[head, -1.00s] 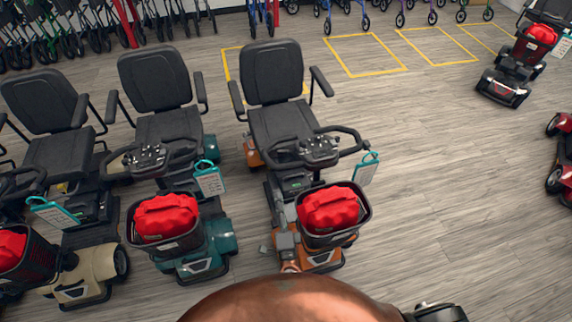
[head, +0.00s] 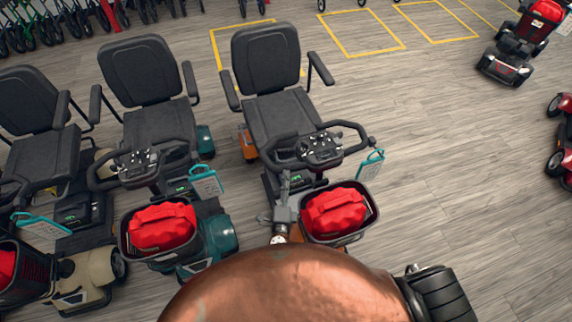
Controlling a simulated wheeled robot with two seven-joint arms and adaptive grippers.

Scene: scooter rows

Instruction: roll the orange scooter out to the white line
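The orange scooter (head: 247,143) stands in the middle of the head view, with a black seat, a handlebar (head: 318,146) and a front basket (head: 352,238) holding a red bag (head: 334,211). A teal tag (head: 370,165) hangs at the handlebar's right end. My copper-coloured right arm hides the scooter's front end. My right gripper (head: 284,198) is just left of the basket, below the handlebar, with its fingers pointing up the picture. I cannot tell whether it touches the scooter or how far its fingers are apart. My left gripper and the white line are not in view.
A teal scooter (head: 220,233) stands close on the left, with a beige one (head: 88,282) beyond it. Open wood-look floor (head: 440,170) lies to the right. Yellow floor boxes (head: 362,53) are behind. A scooter (head: 504,65) and a red one (head: 562,130) stand at far right.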

